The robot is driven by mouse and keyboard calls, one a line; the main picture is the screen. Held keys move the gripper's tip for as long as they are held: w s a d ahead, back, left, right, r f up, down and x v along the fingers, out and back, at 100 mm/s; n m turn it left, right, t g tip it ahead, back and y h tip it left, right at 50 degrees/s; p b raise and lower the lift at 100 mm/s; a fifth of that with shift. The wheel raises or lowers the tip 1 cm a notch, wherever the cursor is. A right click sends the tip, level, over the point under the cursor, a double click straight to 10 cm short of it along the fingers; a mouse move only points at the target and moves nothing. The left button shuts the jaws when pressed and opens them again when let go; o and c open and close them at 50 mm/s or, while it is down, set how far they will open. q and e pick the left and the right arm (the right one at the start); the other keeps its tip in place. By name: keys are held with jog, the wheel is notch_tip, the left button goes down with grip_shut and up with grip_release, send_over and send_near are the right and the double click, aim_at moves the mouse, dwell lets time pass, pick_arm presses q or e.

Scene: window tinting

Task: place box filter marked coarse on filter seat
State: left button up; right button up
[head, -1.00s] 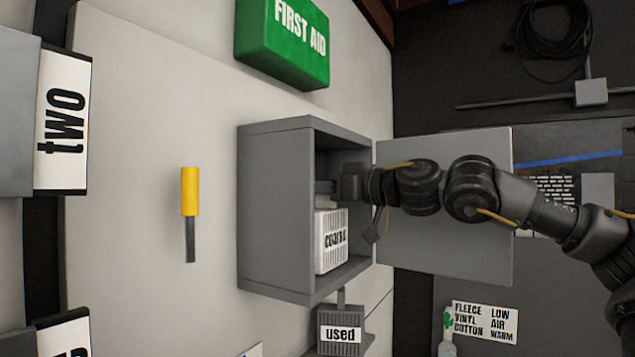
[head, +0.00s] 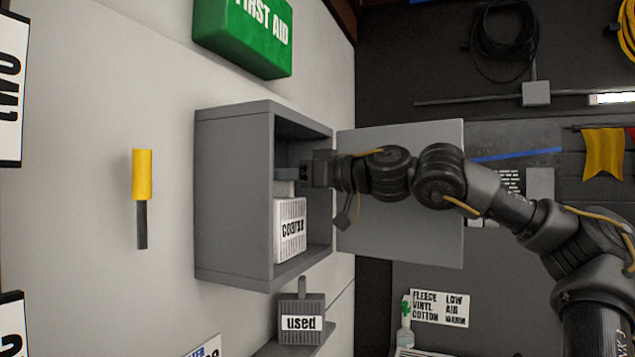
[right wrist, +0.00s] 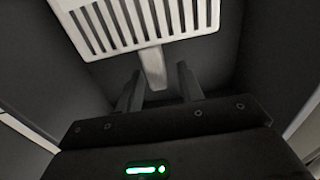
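The white slatted box filter marked "coarse" (head: 291,230) sits inside an open grey box-shaped housing (head: 232,195). Its slatted face (right wrist: 145,22) and a pale tab (right wrist: 153,68) fill the upper right wrist view. My right gripper (head: 292,174) reaches into the housing beside the filter's tab end. In the right wrist view the gripper's two fingers (right wrist: 158,88) are apart, one on each side of the tab, with gaps visible. I cannot make out a separate filter seat; the housing's inside is partly hidden by the filter and gripper. My left gripper is not in view.
The housing's door (head: 400,235) stands open beside my right arm. A grey filter labelled "used" (head: 302,311) is near the housing. A green first aid box (head: 243,38) and a yellow-handled tool (head: 142,175) are on the pale surface.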

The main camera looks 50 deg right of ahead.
jog(key=b+v, duration=0.4)
jog(key=v, duration=0.5)
jog(key=shift+s+d, duration=0.15)
jog(key=shift+s, duration=0.2)
